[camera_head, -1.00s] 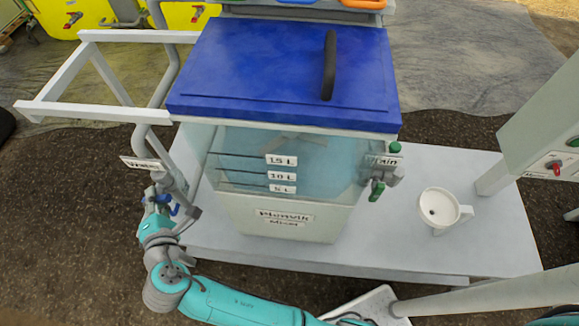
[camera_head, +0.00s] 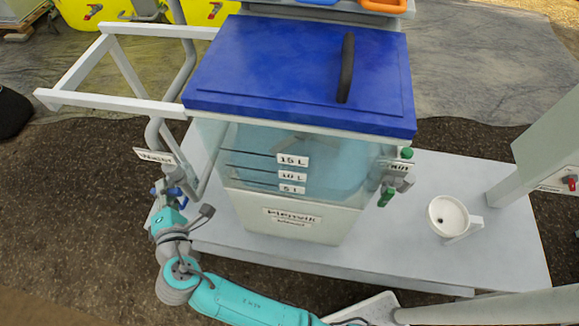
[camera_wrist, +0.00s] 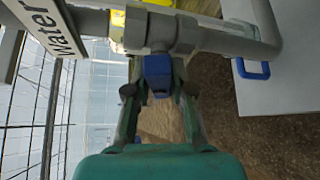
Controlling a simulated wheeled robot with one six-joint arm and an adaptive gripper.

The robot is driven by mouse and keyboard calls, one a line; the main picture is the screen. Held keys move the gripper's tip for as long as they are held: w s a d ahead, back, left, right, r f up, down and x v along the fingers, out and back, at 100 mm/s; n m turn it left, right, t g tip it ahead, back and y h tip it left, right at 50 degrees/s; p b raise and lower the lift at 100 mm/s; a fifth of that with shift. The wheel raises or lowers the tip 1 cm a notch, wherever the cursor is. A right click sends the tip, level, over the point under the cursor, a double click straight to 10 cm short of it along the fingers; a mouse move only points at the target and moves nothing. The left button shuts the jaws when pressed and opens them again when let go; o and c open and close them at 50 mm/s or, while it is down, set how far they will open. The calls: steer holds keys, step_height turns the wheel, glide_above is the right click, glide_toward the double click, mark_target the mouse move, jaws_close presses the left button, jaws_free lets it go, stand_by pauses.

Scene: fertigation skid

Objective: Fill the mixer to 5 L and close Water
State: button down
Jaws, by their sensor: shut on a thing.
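The mixer tank (camera_head: 295,222) is a pale translucent box with a blue lid (camera_head: 290,70) and marks for 15 L, 10 L and 5 L (camera_head: 292,189). Its window looks light blue; I cannot tell the liquid level. The Water valve, with a blue handle (camera_wrist: 157,72), sits on the grey pipe beside the Water label (camera_head: 154,156), left of the tank. My gripper (camera_wrist: 152,90) is shut on the blue handle, one finger on each side. In the head view my gripper (camera_head: 172,205) partly hides the valve.
A drain valve with a green handle (camera_head: 386,197) is on the tank's right side. A white cup (camera_head: 449,214) stands on the grey bench (camera_head: 500,255). A white frame (camera_head: 75,75) juts out left above the pipe. A panel with a red switch (camera_head: 571,183) stands far right.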

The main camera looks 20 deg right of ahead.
steer(key=shift+m+t, duration=1.3)
steer(key=shift+m, duration=0.5)
steer(key=c, duration=1)
jaws_free()
steer(key=shift+o, duration=0.2)
steer(key=s+a, duration=0.3)
steer(key=s, duration=0.3)
steer(key=shift+a, duration=0.25)
